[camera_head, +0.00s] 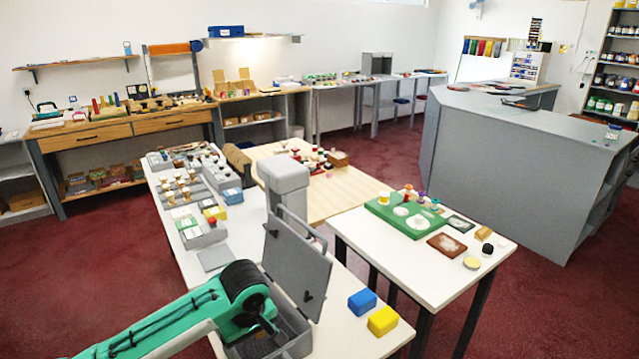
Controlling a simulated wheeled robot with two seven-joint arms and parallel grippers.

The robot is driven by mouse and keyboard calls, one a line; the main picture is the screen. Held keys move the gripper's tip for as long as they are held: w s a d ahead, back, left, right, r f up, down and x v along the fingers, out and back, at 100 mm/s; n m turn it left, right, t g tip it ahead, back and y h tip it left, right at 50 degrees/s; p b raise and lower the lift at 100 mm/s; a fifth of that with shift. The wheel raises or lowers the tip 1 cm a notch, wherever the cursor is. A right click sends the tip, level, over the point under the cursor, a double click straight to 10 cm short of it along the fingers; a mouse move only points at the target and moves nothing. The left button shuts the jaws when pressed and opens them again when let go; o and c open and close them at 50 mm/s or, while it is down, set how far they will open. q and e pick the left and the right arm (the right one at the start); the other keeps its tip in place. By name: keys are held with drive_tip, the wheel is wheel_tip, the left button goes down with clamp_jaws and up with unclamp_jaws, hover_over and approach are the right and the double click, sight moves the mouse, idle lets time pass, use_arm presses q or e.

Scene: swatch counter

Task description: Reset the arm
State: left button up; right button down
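My green and black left arm reaches in from the lower left of the head view. Its end is bent down over an open grey box (297,343) on the near white table. My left gripper (264,332) is small and dark, low at the box's opening. The arm's black joint partly hides it, so I cannot tell whether it is open or shut or holds anything. The box's grey lid (297,262) stands raised behind it. My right gripper is not in view.
A blue block (362,301) and a yellow block (382,320) lie right of the box. A grey column-like object (286,182) stands behind the lid. A green board (405,215) lies on the right white table. Red floor is open at right.

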use_arm(q)
drive_tip(key=s+d+f+m+t+h, duration=0.1)
drive_tip(key=s+d+f+m+h, duration=0.15)
drive_tip(key=s, duration=0.45)
drive_tip(key=s+d+f+m+h, duration=0.2)
drive_tip(key=s+d+f+m, duration=0.15)
drive_tip(key=s, duration=0.35)
drive_tip(key=s+a+f+m+t+y, duration=0.1)
drive_tip(key=s+a+f+m+y, duration=0.25)
drive_tip(key=s+a, duration=1.1)
wheel_tip(320, 180, down, 30)
drive_tip(key=g, duration=0.1)
drive_tip(key=s+a+f+g, duration=0.1)
drive_tip(key=s+a+f, duration=0.2)
drive_tip(key=s+f, duration=1.7)
drive_tip(key=shift+f, duration=0.25)
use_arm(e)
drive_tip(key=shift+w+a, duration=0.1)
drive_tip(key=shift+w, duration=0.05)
